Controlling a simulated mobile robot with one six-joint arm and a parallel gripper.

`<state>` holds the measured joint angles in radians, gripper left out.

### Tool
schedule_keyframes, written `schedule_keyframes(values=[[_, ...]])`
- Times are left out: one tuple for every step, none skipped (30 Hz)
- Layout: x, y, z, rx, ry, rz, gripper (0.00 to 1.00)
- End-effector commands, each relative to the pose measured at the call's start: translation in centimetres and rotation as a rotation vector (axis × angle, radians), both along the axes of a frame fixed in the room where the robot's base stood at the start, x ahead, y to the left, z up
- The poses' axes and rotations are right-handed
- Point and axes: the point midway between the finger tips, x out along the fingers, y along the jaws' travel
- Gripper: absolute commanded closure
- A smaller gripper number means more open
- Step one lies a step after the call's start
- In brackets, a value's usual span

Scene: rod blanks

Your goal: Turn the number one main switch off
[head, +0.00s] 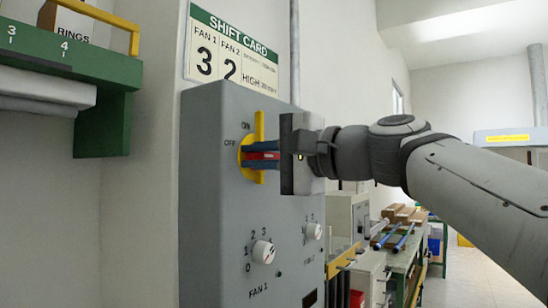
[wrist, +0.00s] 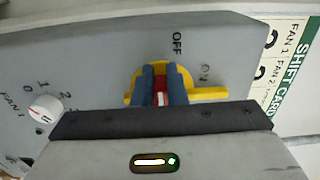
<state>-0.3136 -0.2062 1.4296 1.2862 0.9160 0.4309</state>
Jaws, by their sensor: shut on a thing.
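The main switch on the grey panel has a yellow plate (head: 260,125) and a red handle (head: 262,156). ON is printed above it and OFF to its left. My gripper (head: 262,156) comes from the right, its blue fingers shut above and below the red handle. In the wrist view, the red handle (wrist: 161,86) with a white mark sits between the fingers (wrist: 161,86). The fingers hide part of the handle, and the number label is not readable.
Below the switch are the FAN 1 knob (head: 263,252) and another knob (head: 313,231). A shift card (head: 232,58) hangs above the panel. A green shelf (head: 105,125) is at left. A bench (head: 405,258) with rods and blocks stands behind at right, beside open floor.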

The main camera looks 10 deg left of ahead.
Motion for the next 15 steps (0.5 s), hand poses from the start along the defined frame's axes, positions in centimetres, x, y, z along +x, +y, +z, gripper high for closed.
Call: schedule_keyframes(values=[[0.51, -0.14, -0.26, -0.003, 0.001, -0.012, 1.0], [0.51, -0.14, -0.25, -0.003, 0.001, -0.012, 1.0], [0.51, -0.15, -0.23, -0.003, 0.001, -0.012, 1.0], [0.51, -0.15, -0.22, -0.003, 0.001, -0.012, 1.0], [0.51, -0.15, -0.21, -0.003, 0.001, -0.012, 1.0], [0.5, -0.15, -0.19, -0.003, 0.001, -0.012, 0.86], [0.49, -0.15, -0.18, -0.003, 0.001, -0.012, 0.83], [0.49, -0.15, -0.17, -0.003, 0.001, -0.013, 0.81], [0.49, -0.15, -0.17, -0.003, 0.001, -0.012, 0.78], [0.49, -0.16, -0.17, -0.002, 0.001, -0.012, 0.75], [0.49, -0.15, -0.17, -0.002, 0.002, -0.012, 0.73], [0.48, -0.15, -0.18, -0.002, 0.002, -0.012, 0.69], [0.48, -0.15, -0.18, -0.002, 0.002, -0.012, 0.67], [0.47, -0.14, -0.17, -0.001, 0.002, -0.012, 0.66], [0.42, -0.13, -0.15, -0.001, 0.002, -0.011, 0.66]])
